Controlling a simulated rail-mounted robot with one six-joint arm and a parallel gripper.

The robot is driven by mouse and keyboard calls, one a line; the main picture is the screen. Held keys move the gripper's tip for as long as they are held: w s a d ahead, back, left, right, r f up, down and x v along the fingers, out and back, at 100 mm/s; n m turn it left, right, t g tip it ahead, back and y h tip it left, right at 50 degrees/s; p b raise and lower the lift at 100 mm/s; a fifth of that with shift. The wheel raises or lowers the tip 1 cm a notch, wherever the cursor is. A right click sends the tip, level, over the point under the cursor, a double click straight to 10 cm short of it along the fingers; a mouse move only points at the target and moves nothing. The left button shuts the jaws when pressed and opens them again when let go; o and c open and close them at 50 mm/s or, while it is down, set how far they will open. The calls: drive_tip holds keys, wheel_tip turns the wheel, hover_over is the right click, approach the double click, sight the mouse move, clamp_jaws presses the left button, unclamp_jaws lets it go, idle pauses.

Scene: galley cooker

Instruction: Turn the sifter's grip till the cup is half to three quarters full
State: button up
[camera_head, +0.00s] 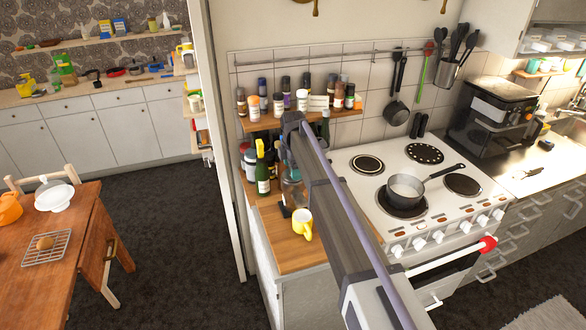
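A yellow cup (302,225) stands upright on the wooden counter left of the stove. Its inside is too small to read, so I cannot tell how full it is. Just behind it a clear, glass-like vessel (292,190) shows partly behind my arm; it may be the sifter, but its grip cannot be made out. My arm reaches in from the lower right and bends down over this counter. My gripper is largely hidden behind the arm, near the clear vessel. I cannot see whether its fingers are open or shut.
A green bottle (262,177) and jars crowd the counter's back left, under a spice shelf (290,119). A pot (407,187) sits on the white stove (430,220) to the right. The counter's front strip (282,257) is clear.

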drive_tip(key=c, duration=0.6)
drive_tip(key=shift+o, duration=0.2)
drive_tip(key=shift+m, duration=0.3)
drive_tip(key=m, duration=0.9)
drive_tip(key=shift+m, duration=0.3)
drive_tip(key=m, duration=1.2)
drive_tip(key=shift+m, duration=0.4)
